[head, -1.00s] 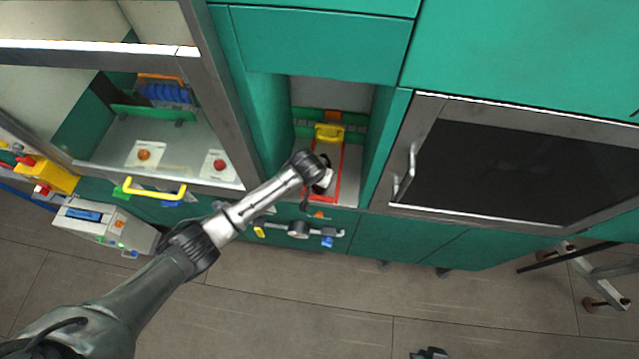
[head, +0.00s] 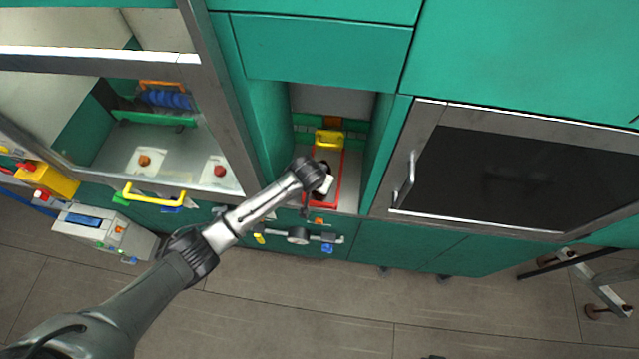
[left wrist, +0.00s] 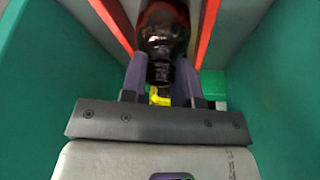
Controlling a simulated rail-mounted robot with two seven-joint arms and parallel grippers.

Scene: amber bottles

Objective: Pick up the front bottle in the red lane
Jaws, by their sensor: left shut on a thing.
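A dark amber bottle (left wrist: 163,30) is between the two fingers of my left gripper (left wrist: 161,70) in the left wrist view. The fingers are shut on its narrower end. Red rails (left wrist: 209,25) run along both sides of the bottle. In the head view my left gripper (head: 325,186) is at the front of the red-edged lane (head: 339,185) inside the open bay, and my wrist hides most of the bottle. My right gripper does not show.
Green side walls (left wrist: 35,90) stand close on both sides of the gripper. A yellow piece (head: 328,138) sits at the back of the lane. A bar with knobs (head: 298,236) is below the bay. A dark-windowed door (head: 520,180) is to the right.

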